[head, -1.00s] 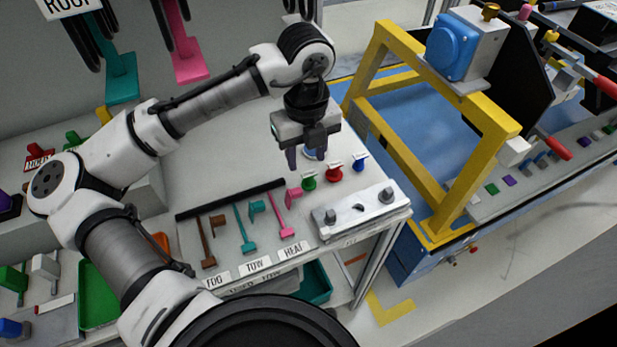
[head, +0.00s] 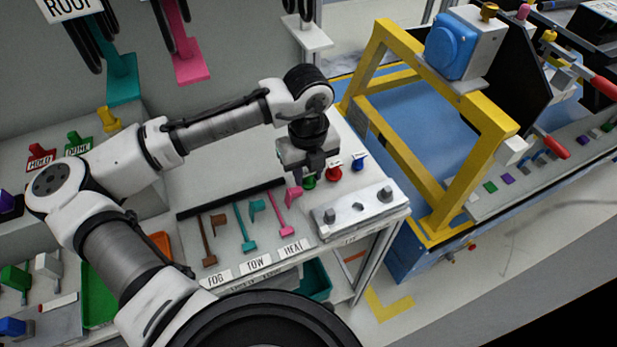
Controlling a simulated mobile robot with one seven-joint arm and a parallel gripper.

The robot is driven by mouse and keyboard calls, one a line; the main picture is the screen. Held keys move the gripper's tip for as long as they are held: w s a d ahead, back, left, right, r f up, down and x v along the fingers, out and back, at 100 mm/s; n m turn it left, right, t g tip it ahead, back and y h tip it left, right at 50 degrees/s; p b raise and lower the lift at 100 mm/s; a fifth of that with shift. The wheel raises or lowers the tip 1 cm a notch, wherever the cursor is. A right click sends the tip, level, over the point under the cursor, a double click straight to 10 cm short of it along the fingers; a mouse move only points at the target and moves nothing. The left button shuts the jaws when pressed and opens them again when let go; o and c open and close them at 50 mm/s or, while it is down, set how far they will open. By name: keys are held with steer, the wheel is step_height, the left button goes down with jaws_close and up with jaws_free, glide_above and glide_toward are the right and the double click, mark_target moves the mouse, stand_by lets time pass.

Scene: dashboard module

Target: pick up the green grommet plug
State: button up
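The green grommet plug (head: 309,183) stands on the light worktop, at the left of a short row with a red plug (head: 334,173) and a blue plug (head: 358,164). My gripper (head: 306,176) points down right over the green plug, with its fingers low around the plug's top. The fingers look apart, one on each side. They hide the upper part of the green plug, and I cannot tell whether they touch it.
A pink piece (head: 294,195) stands close to the left of the green plug. A metal block with bolts (head: 358,212) lies in front. Coloured levers (head: 243,228) lie to the left, and a yellow frame (head: 452,195) rises to the right.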

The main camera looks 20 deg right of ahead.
mark_target(308, 172)
steer(key=shift+c, duration=1.3)
steer(key=shift+r, duration=0.15)
step_height(308, 172, up, 20)
